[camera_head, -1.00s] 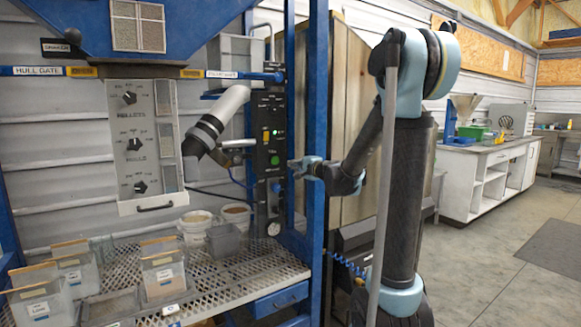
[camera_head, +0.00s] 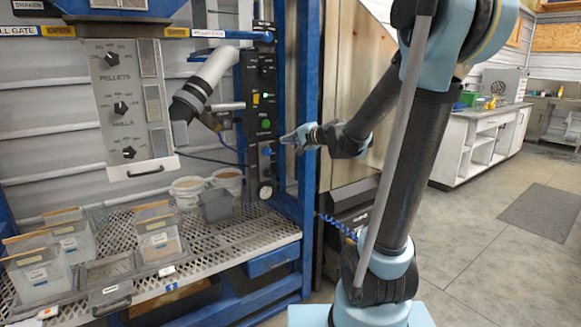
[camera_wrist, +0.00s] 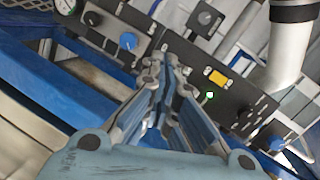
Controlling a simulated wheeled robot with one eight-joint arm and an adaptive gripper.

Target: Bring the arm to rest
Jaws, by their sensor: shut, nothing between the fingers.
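My gripper (camera_head: 290,139) is in front of the black control panel (camera_head: 259,95), beside the blue knob at its lower part. The wrist view shows my gripper (camera_wrist: 168,75) with its fingers together and nothing between them. In that view the control panel (camera_wrist: 215,75) lies beyond the fingertips, with a blue knob (camera_wrist: 128,41), an orange switch (camera_wrist: 218,78) and a lit green lamp (camera_wrist: 210,95). My arm is bent, its forearm reaching left and down from the elbow. I cannot tell whether the fingertips touch the panel.
A blue frame post (camera_head: 308,110) stands close to my gripper. The perforated shelf (camera_head: 235,240) holds clear bins (camera_head: 160,238), white buckets (camera_head: 229,182) and a grey tub (camera_head: 215,205). A pale pipe (camera_head: 215,70) curves beside the panel. Open floor (camera_head: 470,240) lies to the right.

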